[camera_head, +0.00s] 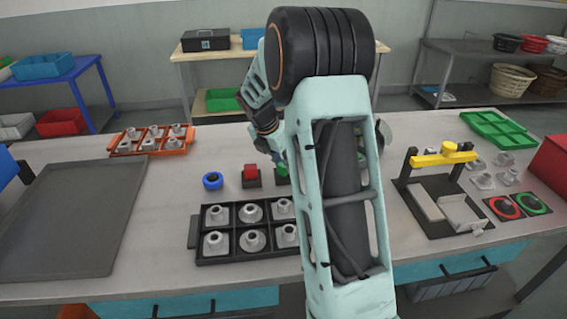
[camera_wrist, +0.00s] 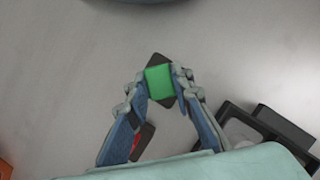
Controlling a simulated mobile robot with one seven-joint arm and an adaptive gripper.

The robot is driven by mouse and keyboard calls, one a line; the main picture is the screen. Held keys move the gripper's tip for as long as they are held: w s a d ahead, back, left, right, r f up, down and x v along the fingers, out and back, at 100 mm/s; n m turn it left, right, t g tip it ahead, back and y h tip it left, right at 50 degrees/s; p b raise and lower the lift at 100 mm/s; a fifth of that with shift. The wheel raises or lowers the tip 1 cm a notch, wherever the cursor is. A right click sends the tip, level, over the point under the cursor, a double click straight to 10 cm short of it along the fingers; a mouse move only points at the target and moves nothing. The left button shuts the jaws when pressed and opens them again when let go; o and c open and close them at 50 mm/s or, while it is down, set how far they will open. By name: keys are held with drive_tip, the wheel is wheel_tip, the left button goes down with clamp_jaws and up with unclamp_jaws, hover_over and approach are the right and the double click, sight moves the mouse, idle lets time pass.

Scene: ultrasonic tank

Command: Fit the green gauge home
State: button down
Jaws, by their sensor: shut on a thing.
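The green gauge (camera_wrist: 159,82) is a square block between the fingertips of my gripper (camera_wrist: 160,86) in the wrist view. The fingers are shut on its two sides. A dark square base (camera_wrist: 157,58) shows behind and below the block; I cannot tell whether the block sits in it or is above it. In the head view, a small part of the green gauge (camera_head: 283,169) shows beside my arm, over its dark base (camera_head: 281,180). My arm hides most of the gripper there.
A red gauge (camera_head: 250,171) on a dark base stands close to the left, with a blue ring (camera_head: 213,181) beyond it. A black compartment tray (camera_head: 232,228) of metal parts lies in front. A yellow-topped fixture (camera_head: 440,158) stands right. A grey mat (camera_head: 75,215) lies left.

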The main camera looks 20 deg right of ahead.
idle(0.9)
drive_tip(key=c, duration=1.6)
unclamp_jaws()
drive_tip(key=v, duration=1.2)
drive_tip(key=shift+f, duration=0.1)
